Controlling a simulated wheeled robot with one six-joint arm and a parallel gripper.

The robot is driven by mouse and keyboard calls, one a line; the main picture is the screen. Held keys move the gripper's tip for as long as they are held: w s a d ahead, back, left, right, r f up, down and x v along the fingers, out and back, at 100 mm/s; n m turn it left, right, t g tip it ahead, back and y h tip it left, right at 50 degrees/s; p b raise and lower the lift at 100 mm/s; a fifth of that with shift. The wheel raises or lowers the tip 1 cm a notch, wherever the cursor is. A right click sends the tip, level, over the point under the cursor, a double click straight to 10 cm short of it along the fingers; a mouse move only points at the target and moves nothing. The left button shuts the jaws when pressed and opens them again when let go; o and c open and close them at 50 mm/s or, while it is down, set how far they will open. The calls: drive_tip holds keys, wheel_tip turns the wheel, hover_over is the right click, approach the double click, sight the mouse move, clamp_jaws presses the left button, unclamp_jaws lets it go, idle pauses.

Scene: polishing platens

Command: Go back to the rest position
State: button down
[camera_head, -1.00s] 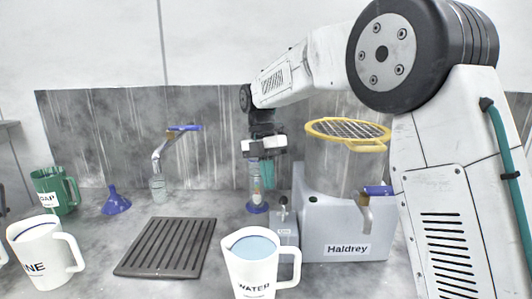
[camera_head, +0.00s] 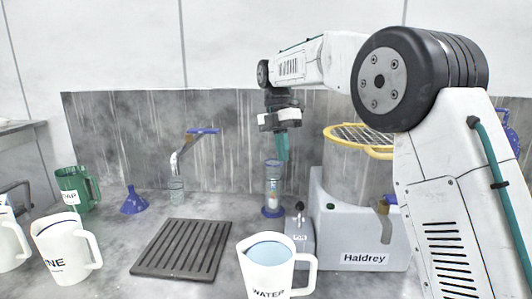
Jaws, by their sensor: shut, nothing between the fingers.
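My gripper (camera_head: 281,146) shows in the head view at the end of my arm, near the back wall. It has teal fingers pointing down and is shut and empty. Its fingertips are just above or in front of the top of a clear cylinder with a blue base (camera_head: 273,207); I cannot tell the exact depth gap. A small pale object shows inside the cylinder. My arm reaches in from the right, over the machine.
The Haldrey machine (camera_head: 368,258) with a yellow-rimmed sieve (camera_head: 360,136) stands right, beside a small grey box (camera_head: 299,240). The water jug (camera_head: 268,277) is in front. A slatted drain mat (camera_head: 183,250), tap (camera_head: 186,148), blue funnel (camera_head: 134,201), green jug (camera_head: 72,190) and white jug (camera_head: 66,250) are left.

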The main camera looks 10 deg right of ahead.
drive_tip(key=s+d+f+m+t, duration=0.1)
drive_tip(key=s+d+m, duration=0.3)
drive_tip(key=s+m, duration=0.5)
drive_tip(key=s+d+f+m+t, duration=0.2)
drive_tip(key=s+m, duration=0.6)
drive_tip(key=s, duration=1)
drive_tip(key=s+d+f+m+t, duration=0.2)
drive_tip(key=s+d+f+m, duration=0.3)
drive_tip(key=s+m, duration=0.4)
drive_tip(key=shift+s+d+m+y, duration=0.35)
drive_tip(key=shift+s+d, duration=0.3)
drive_tip(key=shift+s, duration=1.55)
